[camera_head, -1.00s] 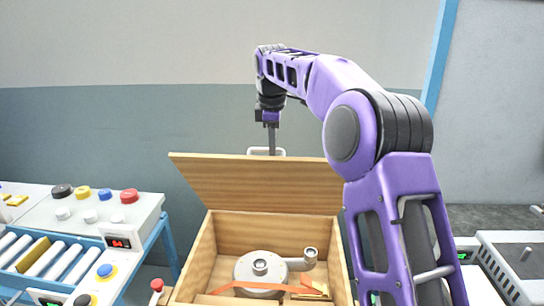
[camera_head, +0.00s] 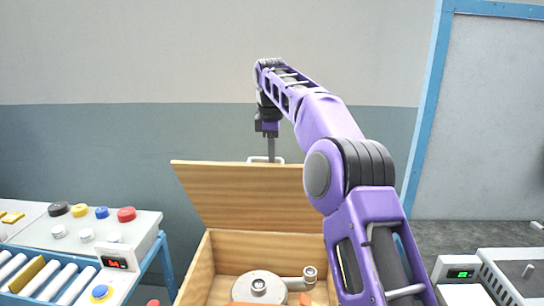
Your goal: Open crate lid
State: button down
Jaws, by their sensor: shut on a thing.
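The wooden crate (camera_head: 200,270) stands low in the middle of the view, and its inside shows. Its lid (camera_head: 245,193) is raised and hinged at the back, tilted up with its inner face toward me. A pale handle (camera_head: 282,160) shows at the lid's top edge. My gripper (camera_head: 271,158) reaches down to that handle from above and is shut on it. The fingertips are partly hidden behind the lid's edge. My arm covers the right part of the lid and crate.
Inside the crate lies a grey round blower part (camera_head: 258,288) with a side pipe, beside an orange strip. A roller conveyor (camera_head: 60,280) and a button panel (camera_head: 95,228) stand at the left. A grey machine (camera_head: 510,275) with a green display stands at the right.

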jog(key=c, duration=0.9)
grip_release()
jog(key=shift+w+d+f, duration=0.15)
jog(key=shift+w+f, duration=0.1)
jog(key=shift+f, duration=0.2)
jog(key=shift+s+r, duration=0.1)
jog(key=shift+r, duration=0.05)
jog(key=shift+s, duration=0.15)
